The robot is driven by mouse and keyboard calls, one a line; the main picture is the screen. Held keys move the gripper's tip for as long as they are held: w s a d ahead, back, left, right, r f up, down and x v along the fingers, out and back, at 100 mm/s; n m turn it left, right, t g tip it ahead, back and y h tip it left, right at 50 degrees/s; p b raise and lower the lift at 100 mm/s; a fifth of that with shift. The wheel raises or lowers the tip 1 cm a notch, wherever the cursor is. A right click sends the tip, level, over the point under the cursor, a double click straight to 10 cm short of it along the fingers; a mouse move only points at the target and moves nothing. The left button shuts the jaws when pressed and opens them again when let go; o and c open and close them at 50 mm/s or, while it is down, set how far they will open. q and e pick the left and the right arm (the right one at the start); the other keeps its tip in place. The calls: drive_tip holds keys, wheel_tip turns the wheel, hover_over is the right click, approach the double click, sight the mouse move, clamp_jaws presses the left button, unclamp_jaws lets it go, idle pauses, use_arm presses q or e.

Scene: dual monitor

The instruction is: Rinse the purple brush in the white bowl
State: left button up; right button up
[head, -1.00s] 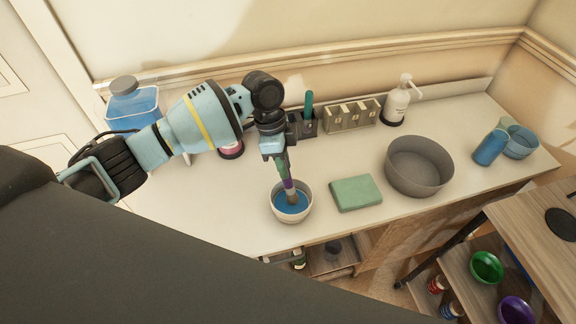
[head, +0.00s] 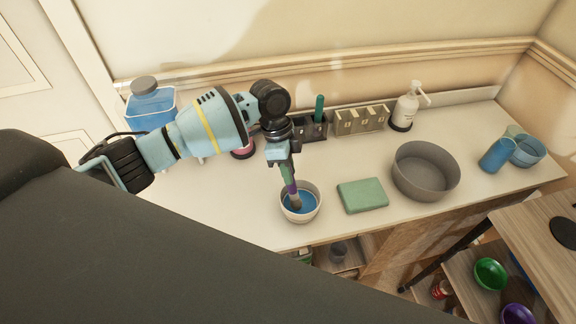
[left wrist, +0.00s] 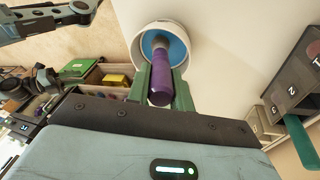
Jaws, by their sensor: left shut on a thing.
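The white bowl (head: 314,213) stands near the front edge of the counter and holds blue liquid. My left gripper (head: 288,174) is above the bowl, shut on the purple brush (head: 291,188). The brush points down, with its bristle end inside the bowl, at or in the liquid. In the left wrist view the purple handle (left wrist: 160,88) sits between the two green fingers (left wrist: 160,90), and the bowl rim (left wrist: 137,47) shows beyond it. The bristle tip is hard to make out. My right gripper is not in the head view.
A green sponge or cloth (head: 362,195) lies right of the bowl, then a large grey basin (head: 425,172). Behind stand a numbered holder (head: 361,120), a soap dispenser (head: 405,108) and a holder with a green handle (head: 319,108). Blue cups (head: 497,155) stand far right.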

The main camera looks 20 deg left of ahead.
use_arm(q)
drive_tip(key=shift+s+d, duration=0.1)
drive_tip(key=shift+s, duration=0.35)
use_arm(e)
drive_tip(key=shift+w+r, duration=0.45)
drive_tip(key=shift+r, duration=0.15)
use_arm(q)
drive_tip(key=shift+w, duration=0.1)
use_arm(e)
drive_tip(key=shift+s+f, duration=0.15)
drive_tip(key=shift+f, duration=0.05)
use_arm(q)
drive_tip(key=shift+w+d+f, duration=0.1)
drive_tip(key=shift+w+d, duration=0.15)
drive_tip(key=shift+w, duration=0.15)
drive_tip(key=shift+w+d, duration=0.1)
drive_tip(key=shift+w, duration=0.3)
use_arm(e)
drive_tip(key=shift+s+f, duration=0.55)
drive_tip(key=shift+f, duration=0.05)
use_arm(q)
drive_tip(key=shift+r, duration=0.25)
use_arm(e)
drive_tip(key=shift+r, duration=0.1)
